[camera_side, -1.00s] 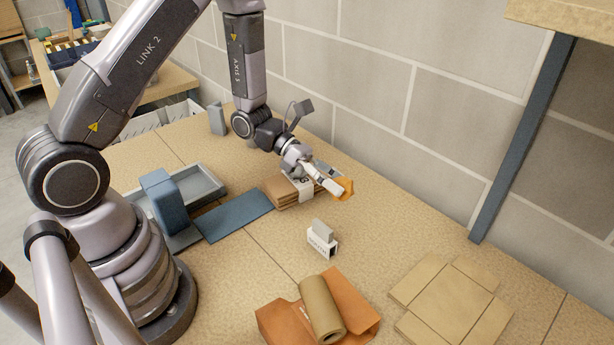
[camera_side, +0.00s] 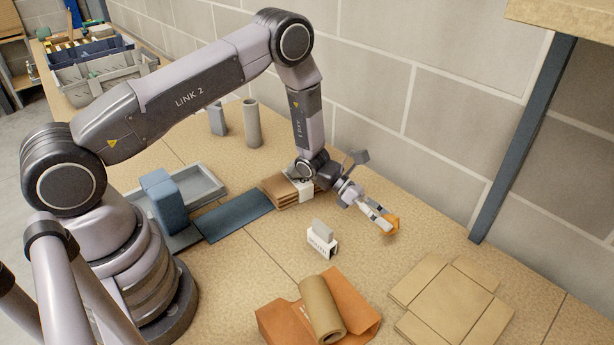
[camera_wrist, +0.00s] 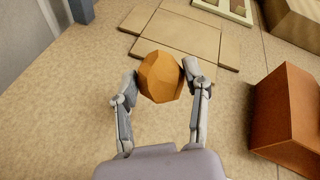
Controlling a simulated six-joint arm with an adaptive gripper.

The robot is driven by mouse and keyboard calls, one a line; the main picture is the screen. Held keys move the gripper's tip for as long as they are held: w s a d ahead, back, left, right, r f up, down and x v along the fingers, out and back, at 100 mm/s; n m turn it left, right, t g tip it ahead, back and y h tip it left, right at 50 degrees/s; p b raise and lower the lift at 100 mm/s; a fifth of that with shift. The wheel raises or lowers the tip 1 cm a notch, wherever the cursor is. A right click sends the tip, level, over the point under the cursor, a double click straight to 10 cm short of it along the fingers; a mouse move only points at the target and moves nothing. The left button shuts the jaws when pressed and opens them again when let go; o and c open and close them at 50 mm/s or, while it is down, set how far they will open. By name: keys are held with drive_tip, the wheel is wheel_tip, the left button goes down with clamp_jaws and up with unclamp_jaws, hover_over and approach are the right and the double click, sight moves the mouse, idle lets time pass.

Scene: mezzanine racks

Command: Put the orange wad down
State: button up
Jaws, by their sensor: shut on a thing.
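The orange wad (camera_side: 391,224) is a faceted, crumpled lump at the tip of my gripper (camera_side: 383,221). In the wrist view the wad (camera_wrist: 160,77) sits between the two fingertips of my gripper (camera_wrist: 160,80), one finger on each side. My gripper is shut on it. In the side view the wad is over bare tabletop, to the right of the stack of folded brown cardboard. I cannot tell exactly how high it is above the table, or whether it touches it. The far side of the wad is hidden.
A flattened cardboard sheet (camera_side: 452,303) lies at the front right. An orange-brown folder with a tan roll (camera_side: 322,308) lies at front centre. A small white holder (camera_side: 322,243) stands nearer. Stacked cardboard (camera_side: 281,192) is left. A blue-grey post (camera_side: 522,140) stands right, by the wall.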

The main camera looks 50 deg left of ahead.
sight(387, 244)
drive_tip(key=shift+w+d+f, duration=0.2)
drive_tip(key=shift+w+f, duration=0.25)
drive_tip(key=shift+f, duration=0.15)
drive_tip(key=shift+w+d+f, duration=0.15)
drive_tip(key=shift+w+f, duration=0.3)
drive_tip(key=shift+f, duration=0.15)
drive_tip(key=shift+w+f, duration=0.15)
drive_tip(key=shift+f, duration=1.5)
drive_tip(key=o, duration=1)
drive_tip(key=shift+f, duration=0.15)
